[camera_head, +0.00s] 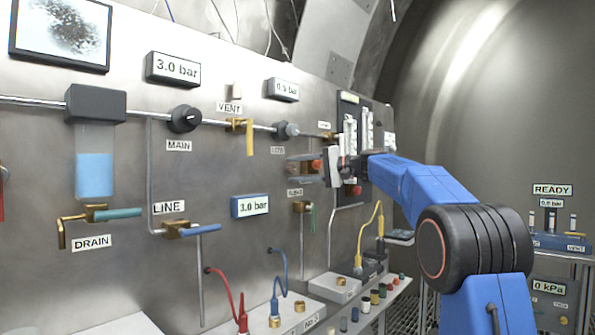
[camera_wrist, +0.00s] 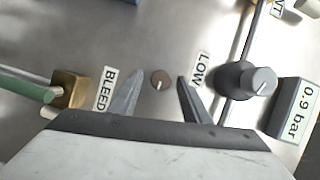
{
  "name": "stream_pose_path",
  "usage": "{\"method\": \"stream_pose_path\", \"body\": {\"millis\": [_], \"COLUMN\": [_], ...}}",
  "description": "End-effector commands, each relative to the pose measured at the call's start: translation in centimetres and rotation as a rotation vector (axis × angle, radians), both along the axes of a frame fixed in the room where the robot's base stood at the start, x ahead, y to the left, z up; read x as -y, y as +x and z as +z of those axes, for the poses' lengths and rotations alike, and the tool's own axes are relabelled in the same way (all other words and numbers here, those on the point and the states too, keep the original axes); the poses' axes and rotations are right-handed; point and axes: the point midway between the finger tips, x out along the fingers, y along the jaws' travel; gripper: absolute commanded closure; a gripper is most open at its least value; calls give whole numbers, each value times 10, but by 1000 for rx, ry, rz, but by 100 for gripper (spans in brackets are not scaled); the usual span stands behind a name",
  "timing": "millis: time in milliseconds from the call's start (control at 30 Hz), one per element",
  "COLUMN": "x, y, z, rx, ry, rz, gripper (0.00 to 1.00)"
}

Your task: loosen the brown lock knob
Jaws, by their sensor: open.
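I cannot tell how far the fingertips are from the panel. In the head view my gripper (camera_head: 310,169) is at the panel's right part, above the BLEED valve. I cannot make out the brown knob there.
In the wrist view a grey knob (camera_wrist: 258,82) and a pressure display (camera_wrist: 297,112) are to the right. A brass valve with a green handle (camera_wrist: 25,88) is at the left. In the head view a yellow lever (camera_head: 250,137) hangs left of my gripper.

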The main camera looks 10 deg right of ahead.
Motion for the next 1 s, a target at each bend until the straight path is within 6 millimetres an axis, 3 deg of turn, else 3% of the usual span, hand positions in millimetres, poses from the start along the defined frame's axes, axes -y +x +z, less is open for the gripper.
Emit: {"method": "stream_pose_path", "body": {"millis": [267, 800, 1000], "x": [19, 110, 135], "y": [-12, -67, -83], "z": [3, 9, 11], "rx": [1, 0, -1], "ry": [0, -1, 1], "rz": [-2, -3, -2], "gripper": [57, 57, 57]}}
